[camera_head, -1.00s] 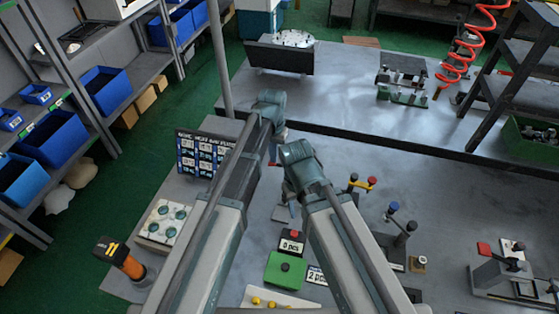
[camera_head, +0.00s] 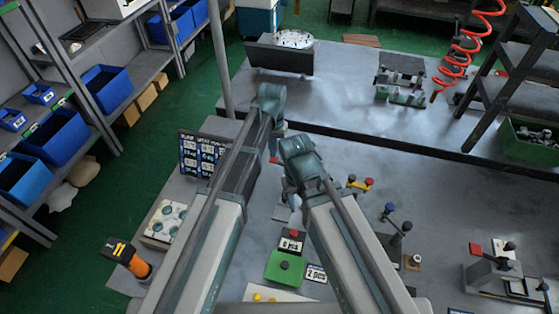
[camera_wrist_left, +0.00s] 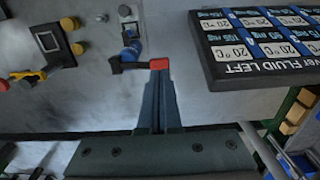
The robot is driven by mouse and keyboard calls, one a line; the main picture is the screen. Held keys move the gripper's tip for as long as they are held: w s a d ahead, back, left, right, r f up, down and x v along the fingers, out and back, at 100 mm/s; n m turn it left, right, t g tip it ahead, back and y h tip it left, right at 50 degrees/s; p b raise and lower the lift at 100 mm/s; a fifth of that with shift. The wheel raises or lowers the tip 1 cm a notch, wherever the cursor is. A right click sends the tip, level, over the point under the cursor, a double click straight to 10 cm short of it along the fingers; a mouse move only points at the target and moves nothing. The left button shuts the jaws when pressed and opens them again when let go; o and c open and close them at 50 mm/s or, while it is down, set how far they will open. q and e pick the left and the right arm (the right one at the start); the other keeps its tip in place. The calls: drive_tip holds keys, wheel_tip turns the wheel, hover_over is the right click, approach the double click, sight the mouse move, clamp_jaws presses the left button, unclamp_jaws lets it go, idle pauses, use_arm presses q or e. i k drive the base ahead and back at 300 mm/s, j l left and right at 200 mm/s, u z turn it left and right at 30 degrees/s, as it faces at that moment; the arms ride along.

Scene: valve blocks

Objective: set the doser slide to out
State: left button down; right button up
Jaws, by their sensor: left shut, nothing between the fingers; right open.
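I cannot tell for sure which part is the doser slide. In the left wrist view a dark bar (camera_wrist_left: 130,67) with a red end (camera_wrist_left: 160,63) runs from a blue-ringed post (camera_wrist_left: 130,48). My left gripper (camera_wrist_left: 159,82) is shut and empty, its fingertips right at the red end. I cannot tell whether they touch it. In the head view the left gripper (camera_head: 275,148) is mostly hidden by its arm, beside the dark label board (camera_head: 202,155). My right gripper (camera_head: 293,205) is open, low over the bench and partly hidden by its own wrist.
An orange-black tool (camera_head: 125,255) is at the left.

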sight(283, 201)
drive_tip(key=k, duration=1)
